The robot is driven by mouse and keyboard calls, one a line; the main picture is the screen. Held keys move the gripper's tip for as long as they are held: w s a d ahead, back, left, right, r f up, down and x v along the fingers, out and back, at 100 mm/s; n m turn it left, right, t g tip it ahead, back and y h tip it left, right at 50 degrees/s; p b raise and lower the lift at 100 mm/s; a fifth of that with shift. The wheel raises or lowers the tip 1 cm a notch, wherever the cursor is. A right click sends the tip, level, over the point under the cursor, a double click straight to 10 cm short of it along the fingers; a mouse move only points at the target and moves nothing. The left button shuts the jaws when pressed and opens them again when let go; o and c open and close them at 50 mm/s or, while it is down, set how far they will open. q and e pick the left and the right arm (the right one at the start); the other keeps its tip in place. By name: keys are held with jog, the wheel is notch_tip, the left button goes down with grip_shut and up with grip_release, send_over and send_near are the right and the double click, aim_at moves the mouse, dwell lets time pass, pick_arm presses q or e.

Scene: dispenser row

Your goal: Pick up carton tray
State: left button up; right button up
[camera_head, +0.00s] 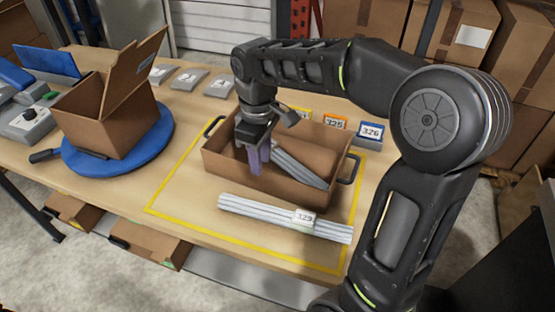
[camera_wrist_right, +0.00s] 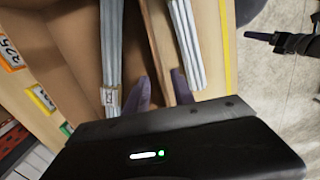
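The carton tray (camera_head: 225,166) is an open brown box with dark handles at both ends, standing on the table. A bundle of grey strips (camera_head: 296,165) lies aslant inside it. My right gripper (camera_head: 259,162) points down at its near wall, left of the middle. In the right wrist view, the purple fingers (camera_wrist_right: 160,90) stand on either side of the tray's wall (camera_wrist_right: 157,40). A gap shows between the left finger and the wall, so the gripper looks open. My left gripper is not seen in the head view.
A second strip bundle (camera_head: 270,215) with a 329 tag lies just in front of the tray. A yellow outline (camera_head: 190,224) surrounds the work area. At left, an open carton (camera_head: 105,110) stands on a blue turntable (camera_head: 90,160). Numbered dispensers (camera_head: 371,135) line the back.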

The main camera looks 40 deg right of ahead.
aim_at(262, 192)
jog(key=shift+s, duration=0.1)
jog(key=shift+f, duration=0.2)
jog(key=shift+f, duration=1.2)
jog(key=f, duration=0.3)
jog(key=f+p, duration=0.1)
jog(key=f, duration=0.1)
jog(key=shift+w+f, duration=0.1)
jog(key=shift+w, duration=0.15)
jog(key=shift+c, duration=0.3)
grip_shut()
dwell(0.7)
